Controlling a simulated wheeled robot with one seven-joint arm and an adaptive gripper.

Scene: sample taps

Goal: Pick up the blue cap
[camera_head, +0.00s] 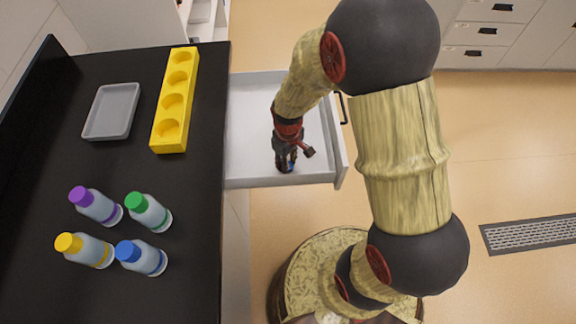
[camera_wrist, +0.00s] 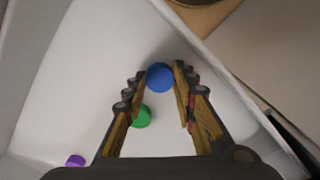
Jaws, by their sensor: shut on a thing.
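The blue cap (camera_wrist: 160,77) is a small round disc between my fingertips in the wrist view. My gripper (camera_wrist: 160,80) is shut on it, a finger on each side. In the head view my gripper (camera_head: 286,166) points down into the open white drawer (camera_head: 247,125), where it mostly hides the cap. I cannot tell whether the cap touches the drawer floor. A green cap (camera_wrist: 141,117) lies in the drawer, partly behind the left finger. A purple cap (camera_wrist: 75,161) lies at the lower left of the wrist view.
The black counter (camera_head: 60,160) left of the drawer holds a grey tray (camera_head: 111,111), a yellow rack (camera_head: 174,101) with several holes, and bottles with purple, green, yellow and blue tops (camera_head: 140,257). The drawer walls surround my gripper.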

